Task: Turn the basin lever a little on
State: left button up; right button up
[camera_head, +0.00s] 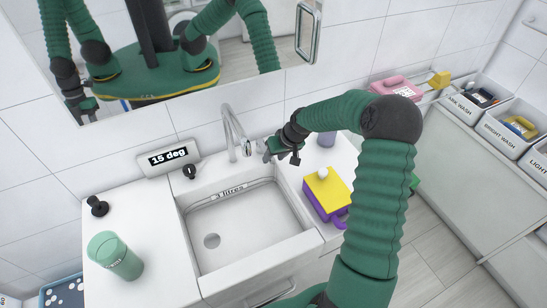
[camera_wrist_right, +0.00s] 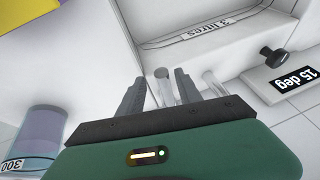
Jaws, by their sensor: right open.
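The white basin (camera_head: 240,222) is set in the counter, with a "3 litres" mark on its inner wall. A chrome tap (camera_head: 229,122) stands behind it. A short, pale, round-ended piece (camera_head: 247,148), apparently the lever, shows between the tap and my right gripper (camera_head: 268,152). In the wrist view, my right gripper (camera_wrist_right: 158,92) is open, and a round-ended metal piece (camera_wrist_right: 162,84) stands between its fingers. I cannot tell whether it touches them. The basin (camera_wrist_right: 185,25) shows beyond the fingers. My left gripper is not directly in view.
A "15 deg" display (camera_head: 168,157) and black knob (camera_head: 190,171) sit left of the tap. A yellow and purple box (camera_head: 328,188) stands right of the basin. A green cup (camera_head: 114,256) and dark stopper (camera_head: 97,206) are on the left counter. A mirror (camera_head: 180,50) hangs above.

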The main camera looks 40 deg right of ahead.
jog(key=shift+w+a+f, duration=0.15)
jog(key=shift+w+f, duration=0.25)
jog(key=shift+s+r, duration=0.1)
jog(key=shift+s, duration=0.05)
grip_shut()
dwell(1.0)
